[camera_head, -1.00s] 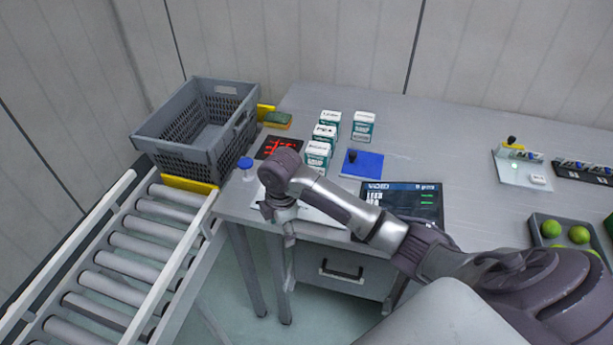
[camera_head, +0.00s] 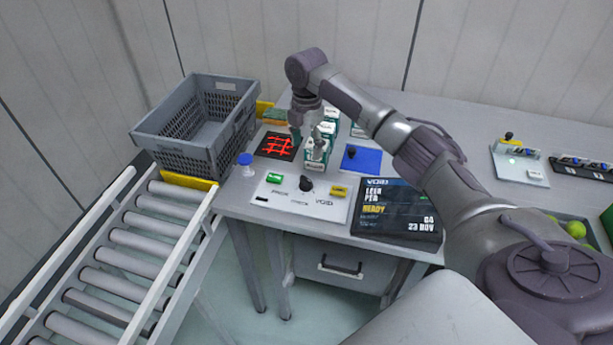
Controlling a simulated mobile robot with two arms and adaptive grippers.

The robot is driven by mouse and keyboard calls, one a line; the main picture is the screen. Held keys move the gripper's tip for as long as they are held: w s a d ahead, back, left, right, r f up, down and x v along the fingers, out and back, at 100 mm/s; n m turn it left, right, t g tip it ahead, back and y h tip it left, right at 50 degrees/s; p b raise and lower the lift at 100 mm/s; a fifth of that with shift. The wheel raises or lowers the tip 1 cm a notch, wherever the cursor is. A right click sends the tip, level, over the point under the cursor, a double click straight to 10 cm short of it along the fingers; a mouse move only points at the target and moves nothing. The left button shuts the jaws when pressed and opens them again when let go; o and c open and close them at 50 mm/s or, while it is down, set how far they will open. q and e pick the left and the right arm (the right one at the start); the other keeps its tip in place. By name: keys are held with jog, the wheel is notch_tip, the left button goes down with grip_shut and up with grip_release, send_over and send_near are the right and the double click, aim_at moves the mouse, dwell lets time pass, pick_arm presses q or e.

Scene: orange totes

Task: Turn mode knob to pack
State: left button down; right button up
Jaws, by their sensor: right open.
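The mode panel (camera_head: 275,202) is a pale plate at the table's front edge, with small printed words along its lower side; the rightmost reads VOID. The black mode knob (camera_head: 306,185) stands near its middle; its exact pointing is too small to tell. A green button (camera_head: 275,178) and a yellow button (camera_head: 339,191) sit on the panel. My right gripper (camera_head: 307,143) is open and points down behind the knob, apart from it, in front of or over the nearest white-and-teal carton (camera_head: 316,154). My left gripper is out of view.
The dark screen (camera_head: 400,209) right of the panel shows VOID and READY. A blue pad (camera_head: 362,159) with a black piece lies behind it. A black pad with red lines (camera_head: 278,146) and a blue-capped bottle (camera_head: 246,164) are left. A grey crate (camera_head: 222,140) stands at the rollers.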

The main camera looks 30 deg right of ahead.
aim_at(307, 178)
notch_tip(307, 178, down, 12)
jog(key=shift+r+p, duration=0.1)
jog(key=shift+p, duration=0.8)
jog(key=c, duration=1.1)
jog(key=shift+c, duration=0.2)
